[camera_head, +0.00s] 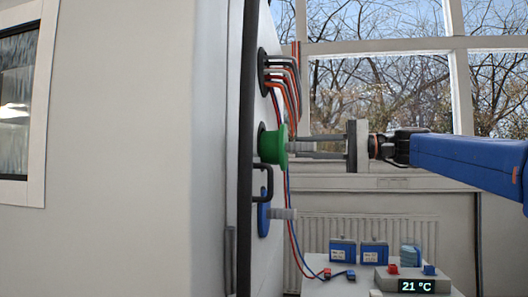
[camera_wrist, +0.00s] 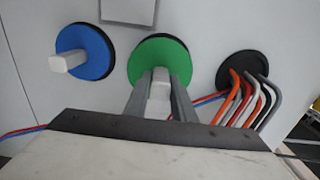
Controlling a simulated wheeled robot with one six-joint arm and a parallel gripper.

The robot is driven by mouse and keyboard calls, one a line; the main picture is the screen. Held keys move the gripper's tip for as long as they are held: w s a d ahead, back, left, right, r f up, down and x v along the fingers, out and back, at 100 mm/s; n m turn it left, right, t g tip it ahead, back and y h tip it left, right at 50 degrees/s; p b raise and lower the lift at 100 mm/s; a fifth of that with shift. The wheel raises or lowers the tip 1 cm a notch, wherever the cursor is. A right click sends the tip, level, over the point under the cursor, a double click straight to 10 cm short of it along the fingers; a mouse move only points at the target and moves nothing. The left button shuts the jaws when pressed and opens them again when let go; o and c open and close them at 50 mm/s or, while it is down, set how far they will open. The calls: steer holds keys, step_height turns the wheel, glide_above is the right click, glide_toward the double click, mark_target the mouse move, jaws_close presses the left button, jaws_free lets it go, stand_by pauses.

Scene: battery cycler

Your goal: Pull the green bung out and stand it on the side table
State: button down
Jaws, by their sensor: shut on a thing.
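The green bung (camera_head: 273,145) sits at a port on the side of the large pale cabinet, its round flange facing my gripper. It also shows in the wrist view (camera_wrist: 160,50), with a light grey stem (camera_wrist: 159,88) pointing at me. My gripper (camera_head: 302,147) reaches in from the right, level with the bung, and its fingers are shut on the stem. In the wrist view the fingers lie on both sides of the stem. The side table (camera_head: 322,287) stands low at the right, below my arm.
A blue bung (camera_head: 264,214) with a grey stem is below the green one, past a black handle (camera_head: 264,180). Cables (camera_head: 289,85) leave a port above and hang near the cabinet. The table bears blue boxes (camera_head: 343,252) and a grey unit (camera_head: 412,280) reading 21 °C.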

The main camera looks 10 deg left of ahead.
steer(key=shift+d, duration=1.05)
steer(key=shift+d+r, duration=0.1)
steer(key=shift+d, duration=0.1)
